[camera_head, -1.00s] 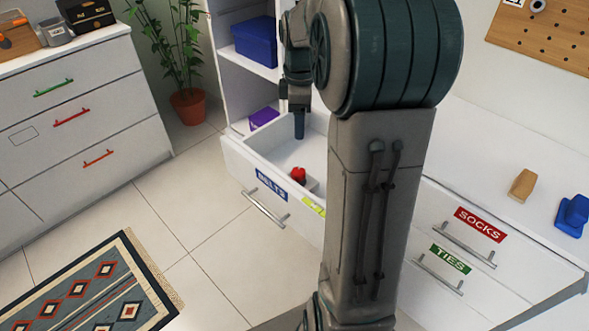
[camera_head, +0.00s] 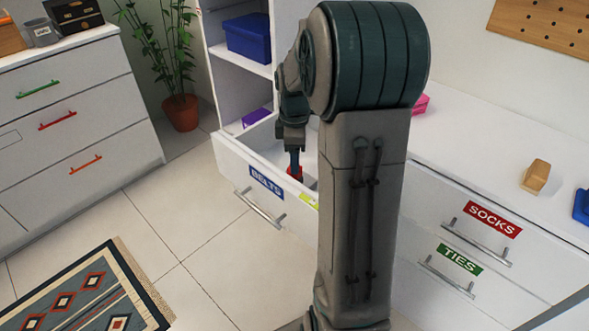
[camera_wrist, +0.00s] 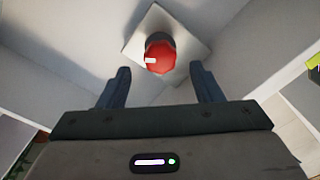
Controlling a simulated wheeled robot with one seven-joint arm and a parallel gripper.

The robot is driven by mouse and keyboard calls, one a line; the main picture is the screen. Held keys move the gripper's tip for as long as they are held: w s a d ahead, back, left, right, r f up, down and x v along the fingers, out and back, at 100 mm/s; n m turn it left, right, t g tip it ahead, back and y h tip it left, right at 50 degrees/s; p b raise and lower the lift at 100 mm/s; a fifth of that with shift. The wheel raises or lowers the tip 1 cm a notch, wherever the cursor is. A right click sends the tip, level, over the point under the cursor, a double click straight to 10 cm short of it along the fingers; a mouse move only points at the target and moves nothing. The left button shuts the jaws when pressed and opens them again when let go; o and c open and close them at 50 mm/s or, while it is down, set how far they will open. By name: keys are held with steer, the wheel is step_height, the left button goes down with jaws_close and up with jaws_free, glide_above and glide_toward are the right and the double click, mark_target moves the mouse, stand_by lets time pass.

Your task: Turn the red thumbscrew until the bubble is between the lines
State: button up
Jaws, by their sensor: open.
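The red thumbscrew (camera_wrist: 160,55) is a round knob with a white mark, standing on a square pale plate (camera_wrist: 186,36) inside the open white drawer. In the wrist view it lies beyond the fingertips, roughly midway between them. In the head view the red thumbscrew (camera_head: 296,172) shows just under my gripper (camera_head: 295,162), partly hidden by it. My gripper (camera_wrist: 160,75) is open, with one finger on each side of the thumbscrew's line and no visible contact. The bubble and its lines are not visible in either view.
The open drawer (camera_head: 235,160) labelled BELTS has walls close around my gripper. Closed drawers labelled SOCKS (camera_head: 485,222) and TIES (camera_head: 458,260) lie to the right. A wooden block (camera_head: 536,177) stands on the white top. A patterned rug (camera_head: 85,295) lies on the floor.

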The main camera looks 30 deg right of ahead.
step_height(320, 180, down, 4)
steer(key=shift+f+b, duration=0.1)
steer(key=shift+b, duration=0.25)
steer(key=c, duration=1)
